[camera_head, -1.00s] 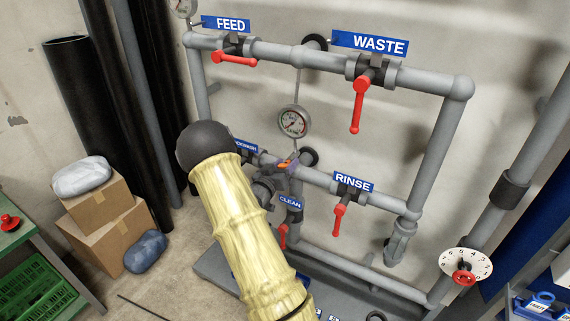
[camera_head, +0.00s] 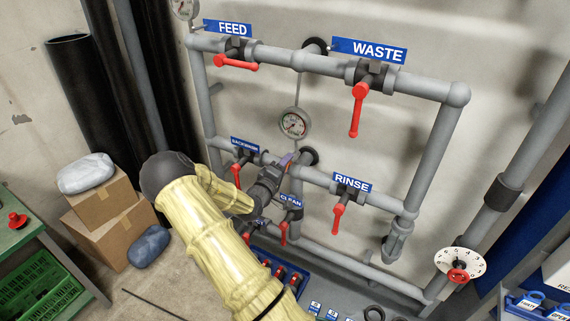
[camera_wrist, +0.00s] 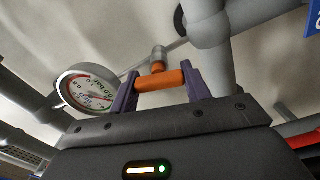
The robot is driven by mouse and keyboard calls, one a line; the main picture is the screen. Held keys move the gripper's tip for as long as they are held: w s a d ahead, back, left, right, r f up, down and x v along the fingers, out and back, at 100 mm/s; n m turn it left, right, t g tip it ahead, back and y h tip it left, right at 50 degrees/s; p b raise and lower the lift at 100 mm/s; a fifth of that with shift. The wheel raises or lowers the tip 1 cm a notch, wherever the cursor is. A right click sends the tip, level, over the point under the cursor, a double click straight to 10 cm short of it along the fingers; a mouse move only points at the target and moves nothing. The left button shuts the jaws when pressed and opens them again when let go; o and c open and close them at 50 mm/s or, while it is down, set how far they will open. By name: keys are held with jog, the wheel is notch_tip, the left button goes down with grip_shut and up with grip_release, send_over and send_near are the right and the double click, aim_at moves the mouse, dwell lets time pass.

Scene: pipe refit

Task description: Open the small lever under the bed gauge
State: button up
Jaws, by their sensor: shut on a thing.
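The bed gauge (camera_head: 294,124) is a round white dial on the wall; in the wrist view it is at the left (camera_wrist: 90,90). The small lever (camera_wrist: 160,80) is an orange bar lying crosswise close to the gauge, with a small fitting behind it. My gripper (camera_wrist: 161,77) has its two purple fingers at either end of the orange bar and is shut on it. In the head view my gripper (camera_head: 287,160) is just below the gauge, and the lever is mostly hidden there.
Red-handled valves surround the spot: BACKWASH (camera_head: 236,173), RINSE (camera_head: 339,216), CLEAN (camera_head: 283,232), FEED (camera_head: 236,62) and WASTE (camera_head: 357,110). Grey pipes frame it closely. A blue tray (camera_head: 302,275) with red-handled parts lies below. Boxes (camera_head: 105,220) stand at left.

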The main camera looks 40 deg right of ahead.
jog(key=shift+a+f+n, duration=0.1)
jog(key=shift+f+n, duration=0.05)
jog(key=shift+n, duration=1.25)
jog(key=shift+f, duration=0.1)
jog(key=o, duration=1)
jog(key=shift+c, duration=0.2)
jog(key=shift+a, duration=0.1)
jog(key=b+v, duration=0.2)
jog(key=v, duration=1.5)
jog(key=shift+s, duration=0.15)
jog(key=shift+a, duration=0.1)
